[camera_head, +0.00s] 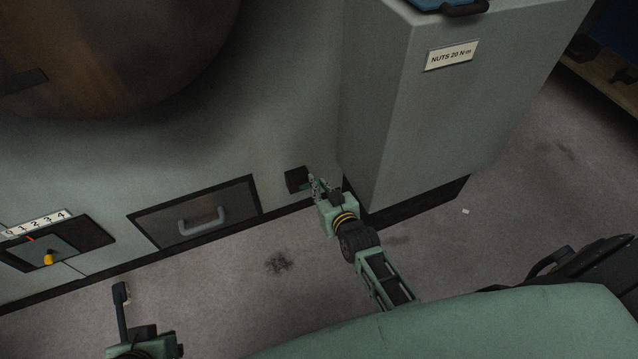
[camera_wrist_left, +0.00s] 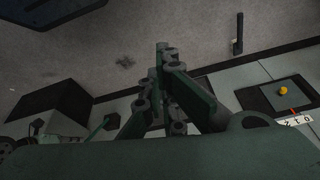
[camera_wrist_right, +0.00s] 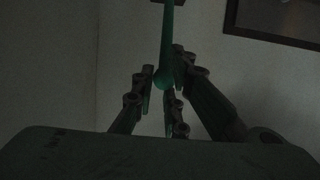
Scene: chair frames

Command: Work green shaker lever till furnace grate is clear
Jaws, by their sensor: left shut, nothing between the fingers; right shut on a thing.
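The green shaker lever (camera_wrist_right: 166,45) runs down between my right gripper's fingers in the right wrist view. My right gripper (camera_wrist_right: 163,85) is shut on it near its rounded end. In the head view my right gripper (camera_head: 313,186) is at a small black block (camera_head: 296,179) low on the furnace front, and hides most of the lever. My left gripper (camera_wrist_left: 162,60) is shut and empty in the left wrist view, apart from the lever. The grate itself cannot be made out.
A closed drawer (camera_head: 162,228) with a grey handle is low in the furnace front. A dark upright post (camera_head: 121,311) shows near my left arm. A grey cabinet (camera_head: 400,120) labelled "NUTS 20 N·m" stands right of the lever. Floor with a dark smudge (camera_head: 278,263) is open in front.

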